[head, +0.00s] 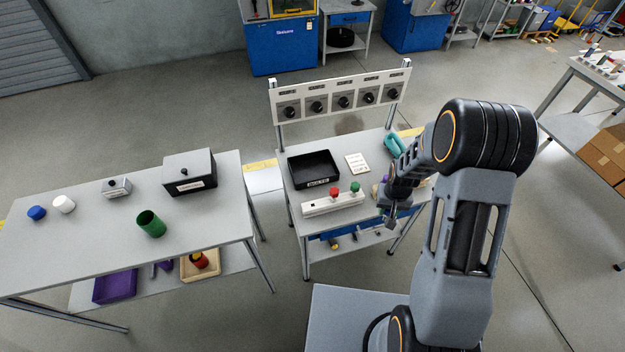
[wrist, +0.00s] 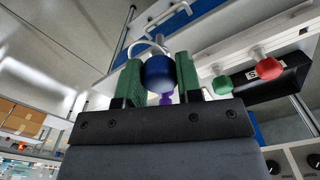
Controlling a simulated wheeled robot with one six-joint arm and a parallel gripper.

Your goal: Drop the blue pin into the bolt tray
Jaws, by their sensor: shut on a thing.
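My gripper (wrist: 160,80) has green finger pads and is shut on the blue pin (wrist: 159,73). In the head view my gripper (head: 391,219) hangs at the front right edge of the middle workbench, and the pin cannot be made out there. The bolt tray (head: 316,183) is a black open box with a white label, at the left of that bench, left of and beyond my gripper. Its black wall also shows in the wrist view (wrist: 284,84).
A white block (head: 319,206) with a red and a green knob lies between my gripper and the tray. A white card (head: 357,163) lies right of the tray. A teal object (head: 394,145) stands near my arm. A panel of dials (head: 343,96) rises behind the bench.

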